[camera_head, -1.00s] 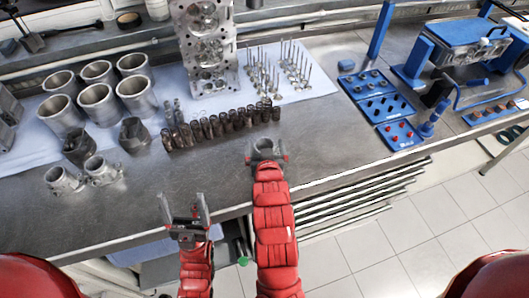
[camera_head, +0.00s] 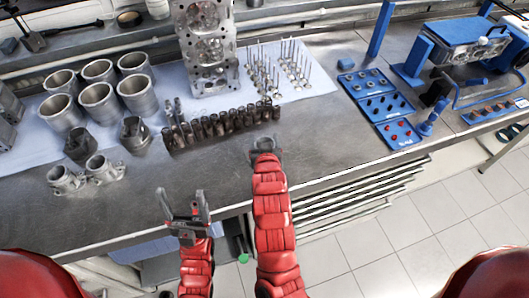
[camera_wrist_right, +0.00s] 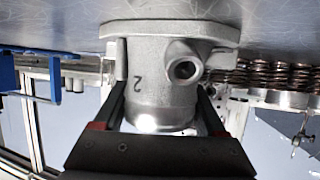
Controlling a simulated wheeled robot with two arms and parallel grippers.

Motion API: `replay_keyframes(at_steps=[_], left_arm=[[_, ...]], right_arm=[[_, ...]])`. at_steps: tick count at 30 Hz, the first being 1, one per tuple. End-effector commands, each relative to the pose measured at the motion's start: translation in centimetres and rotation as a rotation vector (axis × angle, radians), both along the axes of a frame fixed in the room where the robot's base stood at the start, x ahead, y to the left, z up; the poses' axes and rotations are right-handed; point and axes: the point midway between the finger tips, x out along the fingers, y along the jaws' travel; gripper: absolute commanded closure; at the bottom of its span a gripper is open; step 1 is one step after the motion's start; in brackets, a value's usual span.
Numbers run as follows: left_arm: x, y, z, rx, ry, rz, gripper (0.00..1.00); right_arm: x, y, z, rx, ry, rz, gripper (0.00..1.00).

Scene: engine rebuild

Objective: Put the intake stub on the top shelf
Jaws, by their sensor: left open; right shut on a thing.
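The intake stub, a grey cast metal piece with a flange, a side port and a "2" on its body, fills the right wrist view (camera_wrist_right: 160,80). My right gripper (camera_wrist_right: 160,118) is shut around its body. In the head view the stub (camera_head: 266,143) is small and mostly hidden behind my right gripper (camera_head: 266,155), over the front middle of the bench. Its flange is at or very near the bench top; I cannot tell if they touch. My left gripper (camera_head: 184,205) is open and empty at the bench's front edge. I cannot clearly identify the top shelf.
Two similar stubs (camera_head: 84,174) stand at the left. Cylinder liners (camera_head: 98,102), a row of dark springs (camera_head: 222,126), valves (camera_head: 280,68) and a cylinder head (camera_head: 208,45) lie behind. Blue trays (camera_head: 381,100) are at the right. Bare bench (camera_head: 315,135) lies right of the held stub.

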Motion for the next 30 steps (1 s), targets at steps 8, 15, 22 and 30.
replay_keyframes(at_steps=[8, 15, 22, 30], left_arm=[[0.0, 0.0, 0.0, 0.000, 0.000, 0.000, 0.21], [0.0, 0.0, -0.4, 0.000, 0.000, 0.000, 0.21], [0.0, 0.0, -2.1, 0.000, 0.000, 0.000, 0.21], [0.0, 0.0, -3.0, 0.000, 0.000, 0.000, 0.21]], right_arm=[[0.0, 0.0, 0.0, 0.000, 0.000, 0.000, 1.00], [0.0, 0.1, 0.5, 0.000, -0.002, 0.001, 1.00], [0.0, 0.1, 3.7, 0.002, -0.008, 0.001, 1.00], [-5.2, -1.8, 3.8, -0.002, -0.003, 0.003, 1.00]])
